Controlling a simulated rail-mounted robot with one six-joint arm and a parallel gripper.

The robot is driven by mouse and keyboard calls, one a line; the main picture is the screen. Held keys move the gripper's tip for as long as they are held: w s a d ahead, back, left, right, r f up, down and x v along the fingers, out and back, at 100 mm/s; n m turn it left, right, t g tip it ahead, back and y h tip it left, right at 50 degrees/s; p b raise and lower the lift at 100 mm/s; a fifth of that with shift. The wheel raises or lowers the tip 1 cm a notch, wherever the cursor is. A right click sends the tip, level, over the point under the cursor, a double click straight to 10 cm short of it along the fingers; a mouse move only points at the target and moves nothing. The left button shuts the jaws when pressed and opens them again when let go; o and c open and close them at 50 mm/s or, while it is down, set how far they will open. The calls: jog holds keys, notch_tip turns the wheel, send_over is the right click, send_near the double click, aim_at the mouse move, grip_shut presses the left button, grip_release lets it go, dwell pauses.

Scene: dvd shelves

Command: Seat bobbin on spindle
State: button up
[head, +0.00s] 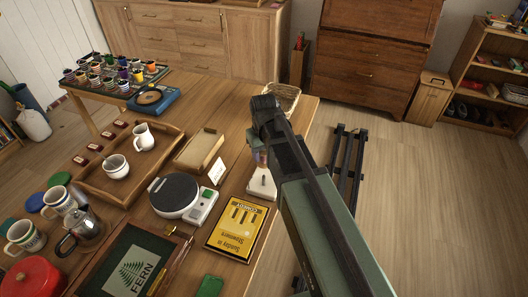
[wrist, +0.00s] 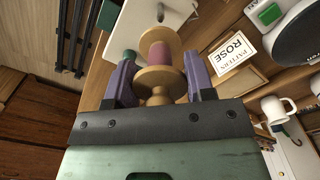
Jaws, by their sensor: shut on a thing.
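My gripper (wrist: 160,78) is shut on a bobbin (wrist: 160,58), with one purple finger on each side. The bobbin has pale wooden flanges and a dull pink winding. In the wrist view, a white base (wrist: 136,22) with a short grey spindle (wrist: 160,13) shows just beyond the bobbin's far flange. The spindle's pin is in sight, and the bobbin appears apart from it. In the head view, the white base (head: 261,188) with its spindle stands on the table just below my gripper (head: 259,160). My arm hides most of the bobbin there.
A yellow book (head: 237,230) lies in front of the base. A round-topped scale (head: 175,193), a small card (head: 217,171) and a wooden box (head: 199,150) stand to its left. A tray (head: 120,183) with white mugs is further left. The table's right edge is close.

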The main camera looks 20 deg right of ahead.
aim_at(264, 164)
jog(key=shift+f+b, duration=1.95)
jog(key=shift+f, duration=0.4)
jog(key=shift+f+b, duration=0.4)
jog(key=shift+f+b, duration=2.9)
jog(key=o, duration=1)
notch_tip(264, 164, up, 11)
jog(key=p, duration=1.1)
jog(key=shift+r, duration=0.1)
jog(key=shift+f, duration=0.2)
